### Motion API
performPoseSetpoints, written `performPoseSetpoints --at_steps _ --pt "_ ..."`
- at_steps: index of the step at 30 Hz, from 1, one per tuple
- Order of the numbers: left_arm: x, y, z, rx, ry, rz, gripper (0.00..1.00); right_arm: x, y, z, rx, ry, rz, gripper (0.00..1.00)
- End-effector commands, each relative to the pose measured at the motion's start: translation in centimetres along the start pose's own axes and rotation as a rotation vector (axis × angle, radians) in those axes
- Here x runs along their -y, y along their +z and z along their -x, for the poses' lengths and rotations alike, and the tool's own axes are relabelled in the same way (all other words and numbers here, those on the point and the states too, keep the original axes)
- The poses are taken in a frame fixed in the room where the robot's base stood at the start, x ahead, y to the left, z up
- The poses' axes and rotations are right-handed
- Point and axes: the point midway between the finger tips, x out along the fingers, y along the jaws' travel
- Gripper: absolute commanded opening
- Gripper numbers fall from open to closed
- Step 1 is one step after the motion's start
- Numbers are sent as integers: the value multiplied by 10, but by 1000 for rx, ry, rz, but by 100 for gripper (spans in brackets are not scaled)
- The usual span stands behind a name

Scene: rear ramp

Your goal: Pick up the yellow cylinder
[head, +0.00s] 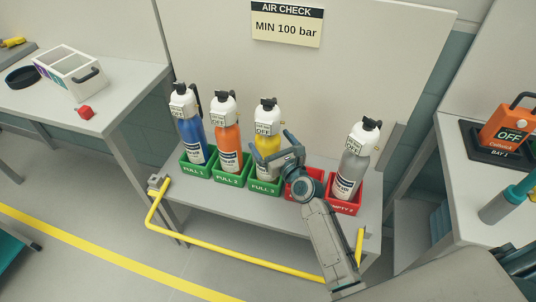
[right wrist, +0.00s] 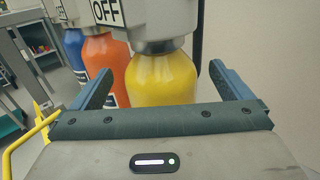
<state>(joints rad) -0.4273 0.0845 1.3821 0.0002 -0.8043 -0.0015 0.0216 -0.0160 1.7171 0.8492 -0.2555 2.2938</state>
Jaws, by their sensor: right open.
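The yellow cylinder (head: 268,146) stands upright in the green FULL 3 holder (head: 264,187) on the bench, with a white head marked OFF. My right gripper (head: 269,144) is open, with its fingers on either side of the yellow body just below the head. In the right wrist view the yellow cylinder (right wrist: 163,82) shows between the two spread fingers, with a gap on each side. Its lower part is hidden there by the gripper. In the head view my right gripper hides part of its right side. My left gripper is not in view.
A blue cylinder (head: 191,138) and an orange cylinder (head: 228,142) stand close on the left in green holders. A grey cylinder (head: 351,170) stands in a red holder on the right. A red holder (head: 298,186) between shows no cylinder. A yellow rail (head: 240,260) runs along the front.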

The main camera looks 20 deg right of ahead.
Motion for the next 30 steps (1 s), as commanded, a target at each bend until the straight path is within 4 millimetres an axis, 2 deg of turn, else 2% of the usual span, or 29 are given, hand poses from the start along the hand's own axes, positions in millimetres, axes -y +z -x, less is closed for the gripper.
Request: performPoseSetpoints --at_steps 3,6,14,28,30 --pt "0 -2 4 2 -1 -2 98 0 -2 -18 1 0 1 98" --pt "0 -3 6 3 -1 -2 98 0 -2 -25 0 0 1 98" --pt "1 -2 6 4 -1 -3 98 0 -1 -27 0 -1 1 96" --pt "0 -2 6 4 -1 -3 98 0 -2 -26 -1 -1 1 4" --pt "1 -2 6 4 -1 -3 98 1 5 -28 11 -3 2 3"
